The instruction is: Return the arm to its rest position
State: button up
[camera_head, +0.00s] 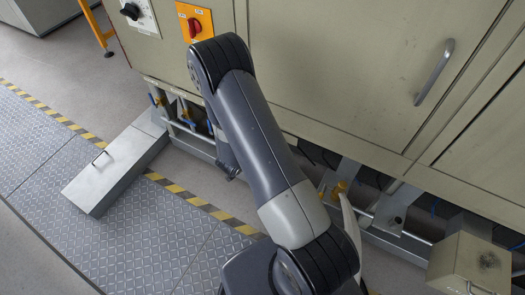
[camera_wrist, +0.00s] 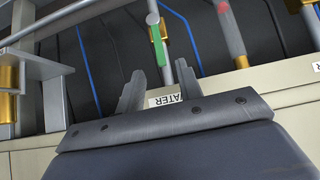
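My arm (camera_head: 262,135) rises from the bottom of the head view, bends at the top near the beige cabinet, and comes down behind itself. My gripper is mostly hidden behind the arm in the head view. In the wrist view my gripper (camera_wrist: 160,70) shows two grey fingers spread apart with nothing held between them. A green-handled valve lever (camera_wrist: 158,40) shows just beyond and between the fingertips; I cannot tell whether they touch. A white label reading "ATER" (camera_wrist: 167,98), upside down, is partly hidden by the gripper body.
The beige cabinet (camera_head: 335,60) with a metal door handle (camera_head: 434,72) stands close to my arm. Pipes and valves run below it, including a red lever (camera_wrist: 231,32). A grey metal cover (camera_head: 115,170) lies on the floor at left, and a beige box (camera_head: 468,265) is at lower right.

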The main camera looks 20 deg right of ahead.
jog(key=shift+s+a+r, duration=0.15)
jog(key=shift+s+r, duration=0.05)
jog(key=b+x, duration=0.1)
jog(key=x, duration=1)
jog(key=shift+b, duration=0.4)
jog(key=shift+f+b, duration=0.1)
jog(key=shift+b, duration=0.25)
jog(key=shift+s, duration=0.1)
jog(key=shift+r+p, duration=0.3)
